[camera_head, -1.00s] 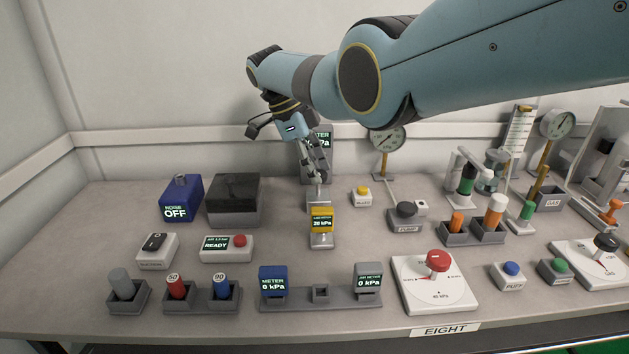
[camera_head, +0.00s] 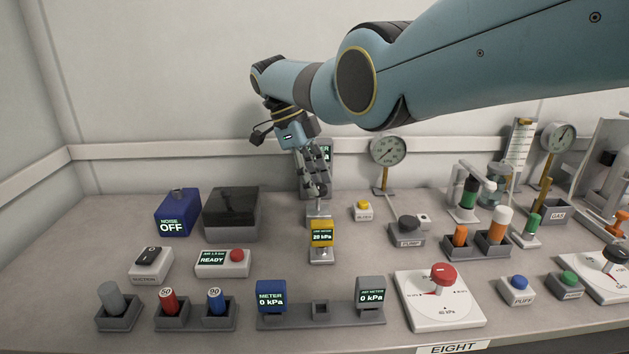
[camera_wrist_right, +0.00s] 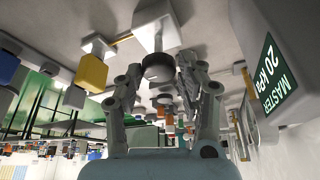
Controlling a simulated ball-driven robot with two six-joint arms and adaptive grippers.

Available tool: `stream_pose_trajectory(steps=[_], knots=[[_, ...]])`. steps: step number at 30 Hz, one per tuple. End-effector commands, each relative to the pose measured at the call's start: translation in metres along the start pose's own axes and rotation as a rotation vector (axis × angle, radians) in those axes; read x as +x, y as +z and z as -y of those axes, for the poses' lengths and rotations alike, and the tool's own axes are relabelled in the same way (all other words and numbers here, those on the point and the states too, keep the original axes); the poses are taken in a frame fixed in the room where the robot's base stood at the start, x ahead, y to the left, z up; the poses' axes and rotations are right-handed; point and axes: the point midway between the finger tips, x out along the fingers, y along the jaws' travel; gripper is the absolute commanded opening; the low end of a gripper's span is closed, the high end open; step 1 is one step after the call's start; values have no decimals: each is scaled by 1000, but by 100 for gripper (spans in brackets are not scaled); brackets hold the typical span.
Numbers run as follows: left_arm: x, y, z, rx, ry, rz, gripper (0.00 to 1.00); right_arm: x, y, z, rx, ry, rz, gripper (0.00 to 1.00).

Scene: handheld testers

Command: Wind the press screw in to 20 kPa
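The press screw's dark round knob (camera_wrist_right: 158,68) sits on a pale block in the wrist view. In the head view the block (camera_head: 318,210) stands at the back middle of the bench. The yellow line meter (camera_head: 321,234) in front also reads 20 kPa. My left gripper is out of view.
Blue meter (camera_head: 272,295) and grey meter (camera_head: 370,292) in the front rack read 0 kPa. A black-topped box (camera_head: 231,212) and blue noise box (camera_head: 177,212) stand left.

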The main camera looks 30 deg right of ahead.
Motion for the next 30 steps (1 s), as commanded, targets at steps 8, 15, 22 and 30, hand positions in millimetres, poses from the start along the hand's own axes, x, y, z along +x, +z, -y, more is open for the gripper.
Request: stream_pose_trajectory(steps=[8, 15, 22, 30], knots=[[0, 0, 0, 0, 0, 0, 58, 1, 0, 0, -1, 2, -1, 58], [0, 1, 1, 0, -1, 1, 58, -10, 0, 0, -2, 2, -1, 58], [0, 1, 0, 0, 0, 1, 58, -51, 0, 0, -2, 1, 0, 58], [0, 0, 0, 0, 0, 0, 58, -74, 0, 0, -2, 2, -2, 58]])
